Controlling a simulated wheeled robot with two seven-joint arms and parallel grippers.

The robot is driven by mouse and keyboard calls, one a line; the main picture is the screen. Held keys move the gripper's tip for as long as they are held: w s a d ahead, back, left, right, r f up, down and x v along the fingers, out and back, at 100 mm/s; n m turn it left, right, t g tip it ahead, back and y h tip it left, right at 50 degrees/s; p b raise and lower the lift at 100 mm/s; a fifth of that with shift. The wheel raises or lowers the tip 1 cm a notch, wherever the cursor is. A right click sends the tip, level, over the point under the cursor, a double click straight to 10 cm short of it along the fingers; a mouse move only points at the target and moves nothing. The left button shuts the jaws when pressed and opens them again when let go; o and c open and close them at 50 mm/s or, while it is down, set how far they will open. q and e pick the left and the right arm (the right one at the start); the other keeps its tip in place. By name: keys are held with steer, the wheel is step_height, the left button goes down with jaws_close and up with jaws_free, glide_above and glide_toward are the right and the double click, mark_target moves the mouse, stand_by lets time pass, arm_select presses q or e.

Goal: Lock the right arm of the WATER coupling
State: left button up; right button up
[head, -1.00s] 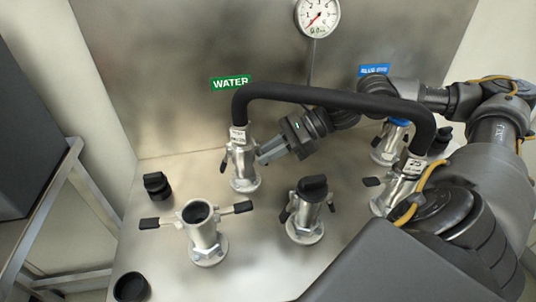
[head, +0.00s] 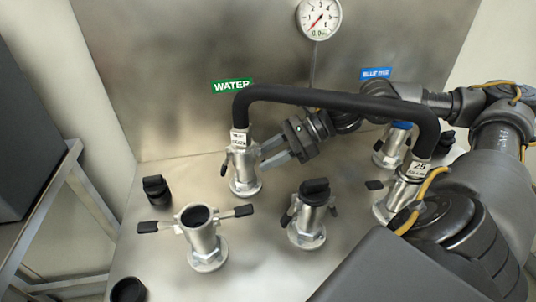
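The WATER coupling (head: 244,178) is a silver upright fitting under the green WATER sign (head: 232,85). A black hose (head: 330,97) with a white tag is seated on its top. A dark-tipped lever shows at its left side, hanging close to the body. Its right arm is not clearly visible; my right gripper's fingers cover that side. My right gripper (head: 266,152) comes in from the right under the hose. Its two grey fingers are apart, with the tips beside or touching the coupling's right side; I cannot tell which. My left gripper is not in view.
The hose's other end sits on a coupling (head: 388,207) at right. An open coupling (head: 203,243) with spread levers and a capped one (head: 308,225) stand in front. A blue-topped coupling (head: 391,148) is behind. Loose black caps (head: 157,189) lie left. A gauge (head: 319,17) is above.

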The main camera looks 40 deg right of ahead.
steer(key=shift+s+d, duration=0.1)
steer(key=shift+d, duration=0.1)
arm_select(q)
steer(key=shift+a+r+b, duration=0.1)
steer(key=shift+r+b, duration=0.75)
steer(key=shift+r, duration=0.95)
arm_select(e)
steer(key=v, duration=1)
steer(key=shift+r, duration=0.2)
steer(key=shift+d, duration=0.1)
